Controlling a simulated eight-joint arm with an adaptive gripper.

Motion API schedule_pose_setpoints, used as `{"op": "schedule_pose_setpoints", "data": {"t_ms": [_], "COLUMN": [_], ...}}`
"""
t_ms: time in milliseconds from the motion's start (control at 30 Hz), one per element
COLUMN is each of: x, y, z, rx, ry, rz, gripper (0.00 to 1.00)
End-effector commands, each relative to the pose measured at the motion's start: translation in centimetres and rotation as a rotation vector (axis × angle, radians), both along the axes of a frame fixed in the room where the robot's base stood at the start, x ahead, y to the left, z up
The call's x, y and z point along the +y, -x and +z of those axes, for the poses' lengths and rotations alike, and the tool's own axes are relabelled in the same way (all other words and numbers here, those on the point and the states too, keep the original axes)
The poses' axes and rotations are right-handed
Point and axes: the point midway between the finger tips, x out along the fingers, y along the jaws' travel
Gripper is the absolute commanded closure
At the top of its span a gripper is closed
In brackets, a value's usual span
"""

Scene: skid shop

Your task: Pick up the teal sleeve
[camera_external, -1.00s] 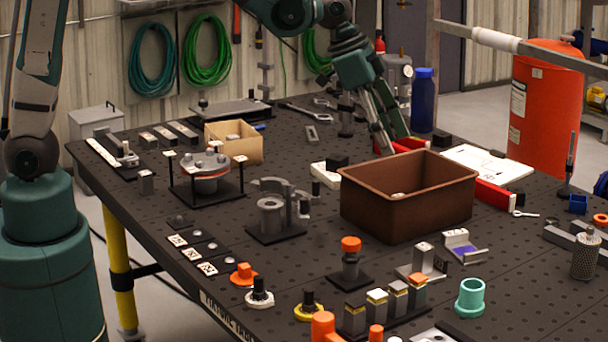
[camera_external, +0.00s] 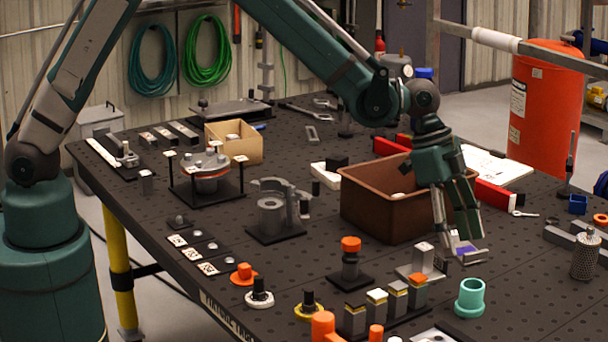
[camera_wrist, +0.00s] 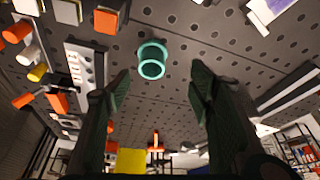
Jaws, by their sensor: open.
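The teal sleeve (camera_external: 470,298) is a short hollow cylinder with a wider flange at its base. It stands upright on the dark perforated table near the front right. In the wrist view the sleeve (camera_wrist: 152,60) shows its open ring end, ahead of the fingertips and between their lines. My gripper (camera_external: 458,256) is open and empty, above and a little behind the sleeve in the external view. Its two fingers (camera_wrist: 160,84) stand wide apart in the wrist view, and neither touches the sleeve.
The brown bin (camera_external: 385,208) stands just left of my gripper. A purple-topped block (camera_external: 462,246) lies beneath the fingers. A row of grey blocks with coloured tops (camera_external: 376,302) stands left of the sleeve. A knurled cylinder (camera_external: 584,258) is to its right. Table around the sleeve's right is clear.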

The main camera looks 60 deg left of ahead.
Motion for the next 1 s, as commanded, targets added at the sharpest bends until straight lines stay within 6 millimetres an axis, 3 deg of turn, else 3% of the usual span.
{"op": "schedule_pose_setpoints", "data": {"t_ms": [100, 300, 767, 1000], "x": [-1.8, -3.2, -3.3, -3.8], "y": [0.1, 0.2, 0.3, 0.1], "z": [-1.9, -3.3, -3.6, -4.9], "rx": [0.003, 0.007, 0.007, 0.006], "ry": [0.000, 0.000, 0.000, -0.001], "rz": [-0.034, -0.063, -0.065, -0.066], "gripper": [0.47, 0.47, 0.47, 0.47]}}
